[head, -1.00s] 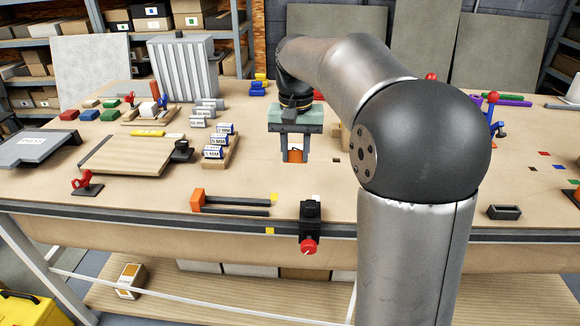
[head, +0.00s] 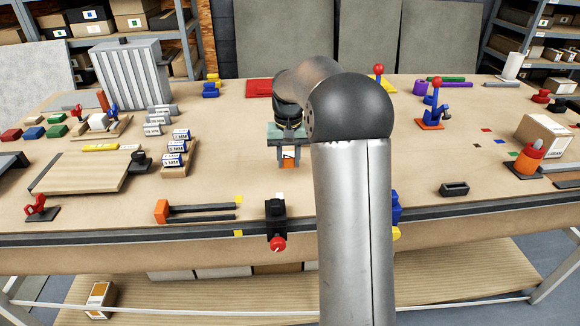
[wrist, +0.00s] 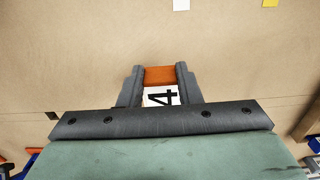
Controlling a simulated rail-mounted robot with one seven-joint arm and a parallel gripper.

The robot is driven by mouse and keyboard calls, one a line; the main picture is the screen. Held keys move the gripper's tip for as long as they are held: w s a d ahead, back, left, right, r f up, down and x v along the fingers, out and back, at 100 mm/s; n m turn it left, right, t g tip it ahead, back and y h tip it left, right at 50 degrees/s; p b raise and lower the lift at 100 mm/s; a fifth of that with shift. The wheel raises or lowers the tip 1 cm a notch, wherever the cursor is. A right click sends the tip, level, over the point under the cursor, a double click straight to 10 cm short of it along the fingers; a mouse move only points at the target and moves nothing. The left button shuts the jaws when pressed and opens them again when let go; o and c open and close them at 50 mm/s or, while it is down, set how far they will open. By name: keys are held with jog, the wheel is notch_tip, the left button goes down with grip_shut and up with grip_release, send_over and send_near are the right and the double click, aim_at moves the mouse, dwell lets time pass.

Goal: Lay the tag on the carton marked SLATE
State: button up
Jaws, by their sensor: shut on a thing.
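My gripper (head: 289,163) is shut on an orange and white tag (head: 288,155), above the middle of the bench. In the wrist view my gripper (wrist: 160,80) has a finger on each side of the tag (wrist: 159,76); a black 4 shows on its white part. A brown carton (head: 543,136) with a white label stands on the bench at the far right, well apart from my gripper. Its label is too small to read surely, and I cannot make out the word SLATE anywhere.
A black tray (head: 454,189) lies near the front edge. Small coloured squares lie before the carton.

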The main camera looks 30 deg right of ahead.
aim_at(290, 166)
jog(key=shift+w+d+f, duration=0.1)
jog(key=shift+d+f, duration=0.05)
jog(key=shift+f, duration=0.85)
jog(key=shift+d+f, duration=0.15)
jog(key=shift+f, duration=0.8)
jog(key=shift+f, duration=0.2)
jog(key=o, duration=0.9)
jog(key=shift+o, duration=0.2)
jog(key=shift+r, duration=0.1)
